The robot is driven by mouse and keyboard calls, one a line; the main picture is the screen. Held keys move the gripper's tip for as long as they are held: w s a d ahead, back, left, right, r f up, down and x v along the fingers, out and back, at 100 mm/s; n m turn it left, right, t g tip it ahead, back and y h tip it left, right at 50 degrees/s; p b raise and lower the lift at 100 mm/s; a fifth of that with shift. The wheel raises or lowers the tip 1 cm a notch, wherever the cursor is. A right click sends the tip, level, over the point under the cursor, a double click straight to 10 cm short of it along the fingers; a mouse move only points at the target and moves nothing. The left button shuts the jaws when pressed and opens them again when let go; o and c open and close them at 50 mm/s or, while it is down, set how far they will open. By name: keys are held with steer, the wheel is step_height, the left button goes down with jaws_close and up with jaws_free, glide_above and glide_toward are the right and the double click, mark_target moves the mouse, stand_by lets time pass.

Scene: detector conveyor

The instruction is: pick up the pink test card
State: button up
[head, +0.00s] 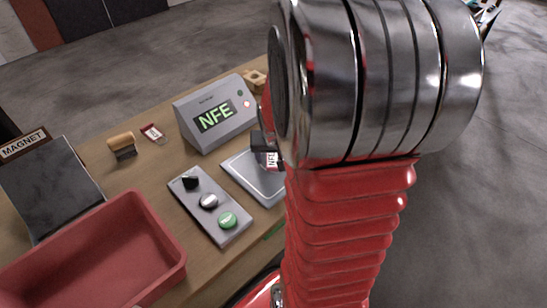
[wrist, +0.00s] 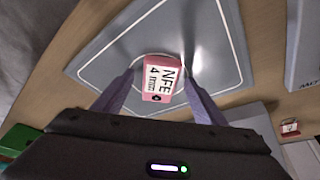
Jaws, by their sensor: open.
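The pink test card (wrist: 163,78) is a small pink block with a white label reading NFE and 4 mm. In the wrist view it is on the grey plate (wrist: 110,52), inside the plate's pale outline. My gripper (wrist: 159,86) is open, with one finger to each side of the card. Small gaps show between fingers and card. In the head view the card (head: 272,159) is partly hidden by my dark gripper and my arm, over the right part of the plate (head: 245,179).
A grey detector box (head: 181,113) with an NFE display stands behind the plate. A button panel (head: 217,232) lies in front. A red bin (head: 170,262), a MAGNET ramp (head: 50,180), a wooden-handled stamp (head: 121,142) and a red tag (head: 152,132) are to the left.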

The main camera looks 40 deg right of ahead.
steer(key=shift+c, duration=0.6)
steer(key=c, duration=1.2)
steer(key=shift+o, duration=0.2)
steer(key=shift+r, duration=0.1)
step_height(320, 180, up, 10)
